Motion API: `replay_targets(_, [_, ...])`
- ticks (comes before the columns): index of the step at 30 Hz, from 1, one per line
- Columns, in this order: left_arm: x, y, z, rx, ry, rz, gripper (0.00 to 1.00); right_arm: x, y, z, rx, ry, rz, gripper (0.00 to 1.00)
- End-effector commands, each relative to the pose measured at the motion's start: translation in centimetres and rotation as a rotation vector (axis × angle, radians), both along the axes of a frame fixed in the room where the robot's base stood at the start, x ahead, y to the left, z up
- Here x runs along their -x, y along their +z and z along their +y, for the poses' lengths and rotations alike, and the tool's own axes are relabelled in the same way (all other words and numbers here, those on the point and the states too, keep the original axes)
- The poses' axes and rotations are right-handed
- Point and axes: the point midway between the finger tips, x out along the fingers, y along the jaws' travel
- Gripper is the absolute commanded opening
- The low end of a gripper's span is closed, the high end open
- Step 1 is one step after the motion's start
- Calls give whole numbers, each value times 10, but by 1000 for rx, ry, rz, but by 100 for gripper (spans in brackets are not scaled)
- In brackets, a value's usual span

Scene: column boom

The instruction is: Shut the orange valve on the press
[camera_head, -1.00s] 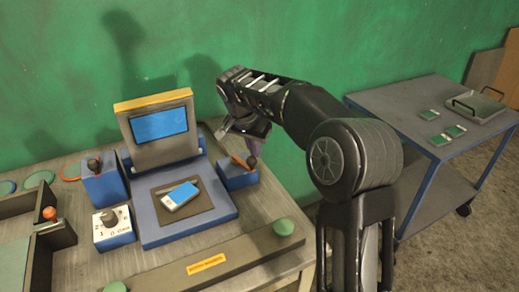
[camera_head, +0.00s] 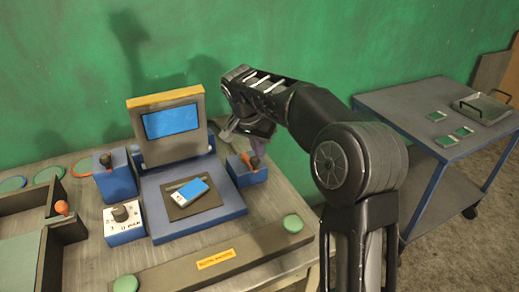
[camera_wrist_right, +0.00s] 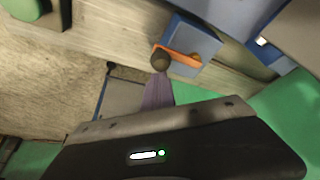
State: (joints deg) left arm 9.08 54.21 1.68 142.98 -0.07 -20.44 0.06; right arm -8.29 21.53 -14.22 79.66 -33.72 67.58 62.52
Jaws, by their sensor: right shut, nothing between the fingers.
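The orange valve lever (camera_head: 247,160) with a dark round knob sits on a small blue box (camera_head: 246,174) at the press's right side. The press (camera_head: 170,130) is blue and grey with a blue screen. In the right wrist view, the orange lever (camera_wrist_right: 184,56) lies across its blue box, with the dark knob (camera_wrist_right: 160,61) near one end. My right gripper (camera_head: 228,131) is above and behind the box in the head view, shut and empty. Its purple fingers (camera_wrist_right: 158,90) reach up to the knob in the wrist view; contact is unclear. My left gripper is not in view.
A blue box with a dark knob (camera_head: 105,160) and a dial box (camera_head: 122,214) stand left of the press. A phone-like device (camera_head: 190,190) lies on the press bed. A cart (camera_head: 400,108) stands right.

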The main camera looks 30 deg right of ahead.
Motion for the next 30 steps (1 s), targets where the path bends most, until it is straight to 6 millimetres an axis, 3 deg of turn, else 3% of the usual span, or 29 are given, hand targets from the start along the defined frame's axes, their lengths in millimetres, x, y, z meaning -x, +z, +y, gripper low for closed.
replay_targets(7, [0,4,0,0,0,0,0,1,3,-3,-4,1,3,0])
replay_targets(14, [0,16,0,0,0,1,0,5,17,-29,-1,0,0,0])
replay_targets(24, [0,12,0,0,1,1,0,5,81,-3,-1,5,-4,0])
replay_targets(30, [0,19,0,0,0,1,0,6,104,5,-1,4,0,0])
